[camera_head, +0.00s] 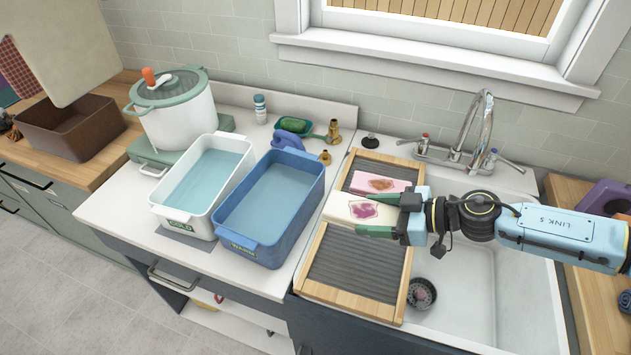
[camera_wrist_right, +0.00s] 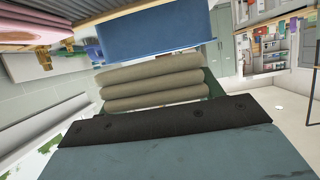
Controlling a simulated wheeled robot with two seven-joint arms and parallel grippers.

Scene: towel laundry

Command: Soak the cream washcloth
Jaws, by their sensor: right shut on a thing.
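The cream washcloth (camera_head: 338,207), folded and with a magenta stain, is at the ridged, wood-framed washboard (camera_head: 352,262). My right gripper (camera_head: 365,214) is shut on it, one finger on each side. I cannot tell whether the cloth touches the board. To the left stand a white basin (camera_head: 160,200) and a blue basin (camera_head: 228,222), both with bluish water. My left gripper is not in view.
A pink cloth (camera_head: 366,181) with an orange-brown stain lies behind the cream one. The sink (camera_head: 465,300) and faucet (camera_head: 484,115) are at right. A lidded pot (camera_head: 180,118) and brown bin (camera_head: 70,137) stand at left. A green soap dish (camera_head: 293,125) is behind the blue basin.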

